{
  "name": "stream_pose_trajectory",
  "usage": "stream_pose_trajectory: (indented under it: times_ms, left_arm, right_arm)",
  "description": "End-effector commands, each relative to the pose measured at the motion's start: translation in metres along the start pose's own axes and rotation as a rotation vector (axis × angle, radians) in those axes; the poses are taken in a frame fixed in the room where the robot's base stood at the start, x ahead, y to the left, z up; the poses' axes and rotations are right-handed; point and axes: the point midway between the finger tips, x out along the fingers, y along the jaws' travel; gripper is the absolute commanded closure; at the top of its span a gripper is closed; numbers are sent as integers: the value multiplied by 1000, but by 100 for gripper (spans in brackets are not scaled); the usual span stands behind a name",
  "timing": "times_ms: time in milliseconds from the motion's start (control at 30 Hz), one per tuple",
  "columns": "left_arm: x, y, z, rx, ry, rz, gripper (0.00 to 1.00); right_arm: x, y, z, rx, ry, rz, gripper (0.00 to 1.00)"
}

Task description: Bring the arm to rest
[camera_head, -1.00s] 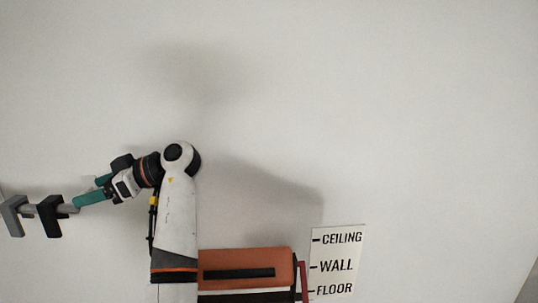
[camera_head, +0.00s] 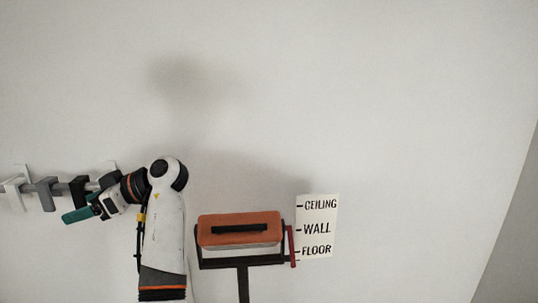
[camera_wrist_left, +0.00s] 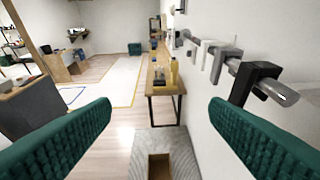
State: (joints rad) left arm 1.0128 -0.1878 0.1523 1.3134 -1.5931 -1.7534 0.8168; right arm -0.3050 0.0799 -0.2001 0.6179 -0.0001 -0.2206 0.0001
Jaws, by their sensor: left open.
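My left arm comes up from the bottom of the head view and bends left at a dark-capped joint. My left gripper (camera_head: 78,215) points left, its green fingers beside a wall-mounted rail (camera_head: 62,189) with several hooks. In the left wrist view my left gripper (camera_wrist_left: 160,104) has its two green ribbed fingers wide apart, with nothing between them. The rail and its black hook (camera_wrist_left: 250,82) show there at the right, beyond the right finger. My right gripper is not in view.
Right of my arm, an orange box-like part (camera_head: 262,232) sits in a dark frame on a post. Beside it is a CEILING, WALL, FLOOR sign (camera_head: 318,225). The wrist view shows a wooden table (camera_wrist_left: 160,85) with bottles, a brown open box (camera_wrist_left: 160,166) below and open floor left.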

Motion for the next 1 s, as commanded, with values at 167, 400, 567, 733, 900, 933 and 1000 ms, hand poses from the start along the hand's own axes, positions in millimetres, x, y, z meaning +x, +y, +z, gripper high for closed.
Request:
stream_pose_trajectory:
  times_ms: [167, 400, 567, 733, 900, 933, 1000]
  left_arm:
    - [17, 1, -34, 73, 34, -36, 30]
    - [45, 11, -99, 218, 102, -122, 30]
    - [67, 30, -162, 370, 164, -227, 30]
    - [83, 74, -247, 608, 248, -418, 30]
    - [76, 136, -321, 857, 337, -653, 30]
    - [73, 148, -331, 898, 352, -697, 30]
    - [63, 174, -351, 983, 388, -792, 30]
  right_arm:
    - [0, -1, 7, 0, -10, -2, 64]
    - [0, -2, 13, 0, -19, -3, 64]
    - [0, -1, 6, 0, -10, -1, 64]
    - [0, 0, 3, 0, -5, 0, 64]
    - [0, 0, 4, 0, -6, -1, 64]
    - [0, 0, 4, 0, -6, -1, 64]
    - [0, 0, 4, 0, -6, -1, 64]
